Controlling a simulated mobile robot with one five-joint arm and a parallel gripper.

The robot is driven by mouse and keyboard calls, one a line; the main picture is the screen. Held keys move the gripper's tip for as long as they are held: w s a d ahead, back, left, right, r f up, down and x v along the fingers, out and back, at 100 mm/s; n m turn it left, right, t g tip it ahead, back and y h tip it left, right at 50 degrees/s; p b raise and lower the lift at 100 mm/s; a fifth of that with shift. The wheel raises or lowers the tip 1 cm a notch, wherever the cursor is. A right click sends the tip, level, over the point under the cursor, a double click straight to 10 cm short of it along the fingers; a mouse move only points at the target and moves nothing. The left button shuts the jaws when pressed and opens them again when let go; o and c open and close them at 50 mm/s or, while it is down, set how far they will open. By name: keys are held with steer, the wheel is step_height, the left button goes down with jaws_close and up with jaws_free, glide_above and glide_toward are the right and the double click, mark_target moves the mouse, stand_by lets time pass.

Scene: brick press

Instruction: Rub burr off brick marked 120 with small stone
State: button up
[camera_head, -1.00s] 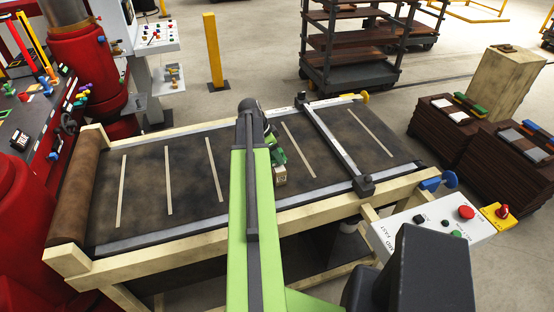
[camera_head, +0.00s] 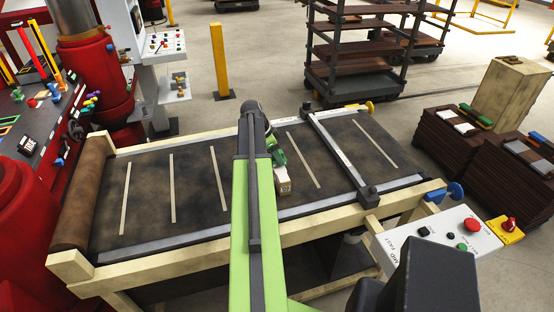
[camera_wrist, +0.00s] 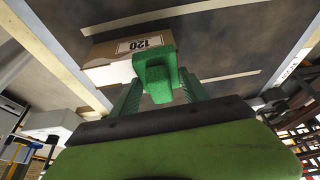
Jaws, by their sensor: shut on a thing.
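The brick (camera_wrist: 110,58) marked 120 lies on the dark belt top of the table. In the wrist view it is a tan block with a white label, just beyond my fingers. In the head view its pale end (camera_head: 283,188) shows just in front of my gripper (camera_head: 278,156). My gripper (camera_wrist: 160,92) has green fingers shut on the small stone (camera_wrist: 154,72), a rough green block. The stone overlaps the brick's right part in the wrist view; whether they touch I cannot tell. My arm hides part of the belt.
The belt table (camera_head: 180,250) has a pale wooden frame and a metal crossbar (camera_head: 338,150) right of the brick. A control box (camera_head: 440,245) with buttons stands at the right front. Brick stacks (camera_head: 455,145) stand at right, a red press at left. Most belt surface is clear.

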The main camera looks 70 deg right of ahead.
steer(key=shift+w+d, duration=0.65)
steer(key=shift+d, duration=0.1)
step_height(320, 180, up, 6)
steer(key=p, duration=0.6)
steer(key=shift+f, duration=0.1)
step_height(320, 180, up, 3)
steer(key=p, duration=0.3)
